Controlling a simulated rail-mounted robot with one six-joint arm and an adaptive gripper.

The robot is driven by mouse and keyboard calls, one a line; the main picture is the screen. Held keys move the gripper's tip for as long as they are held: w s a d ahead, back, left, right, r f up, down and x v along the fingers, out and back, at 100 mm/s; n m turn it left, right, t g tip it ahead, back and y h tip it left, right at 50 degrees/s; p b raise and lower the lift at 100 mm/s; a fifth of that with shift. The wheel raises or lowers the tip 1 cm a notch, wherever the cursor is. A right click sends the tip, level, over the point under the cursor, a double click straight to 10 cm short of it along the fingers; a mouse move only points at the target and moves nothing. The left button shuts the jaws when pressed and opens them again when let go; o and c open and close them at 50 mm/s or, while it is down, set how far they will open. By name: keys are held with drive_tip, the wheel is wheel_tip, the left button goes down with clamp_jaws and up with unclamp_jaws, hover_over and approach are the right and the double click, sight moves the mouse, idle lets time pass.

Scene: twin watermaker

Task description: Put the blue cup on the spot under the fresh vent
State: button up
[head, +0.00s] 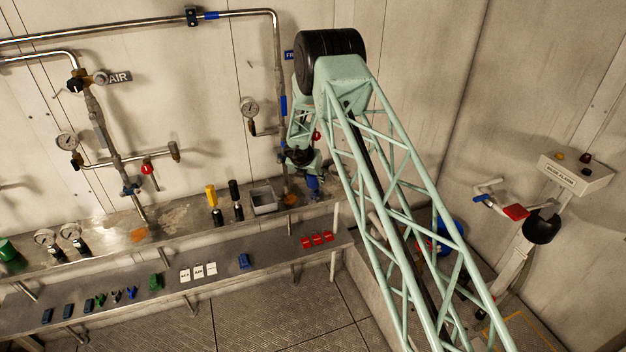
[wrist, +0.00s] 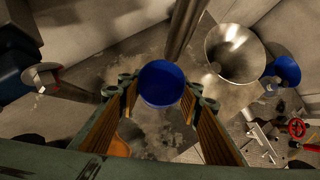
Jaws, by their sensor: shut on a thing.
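My gripper (wrist: 160,112) is shut on the blue cup (wrist: 161,84), with a finger on each side in the wrist view. In the head view the blue cup (head: 313,187) hangs below the wrist, close above the back shelf, just right of an orange spot (head: 290,199). A vertical pipe (head: 285,165) under a partly hidden blue label starting "FR" (head: 289,55) comes down above that spot. In the wrist view an orange patch (wrist: 118,147) shows partly behind the left finger. I cannot tell whether the cup touches the shelf.
A grey bin (head: 264,201) and several dark and yellow bottles (head: 216,204) stand left of the spot. A pressure gauge (head: 250,108) is on the wall piping. Another orange spot (head: 139,234) lies under the AIR pipe. In the wrist view a pipe (wrist: 186,28) passes close to the cup.

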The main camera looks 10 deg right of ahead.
drive_tip(key=shift+f, duration=0.15)
drive_tip(key=o, duration=0.7)
drive_tip(key=shift+r, duration=0.25)
drive_tip(key=v, duration=1.2)
drive_tip(key=shift+f, duration=0.1)
idle(0.4)
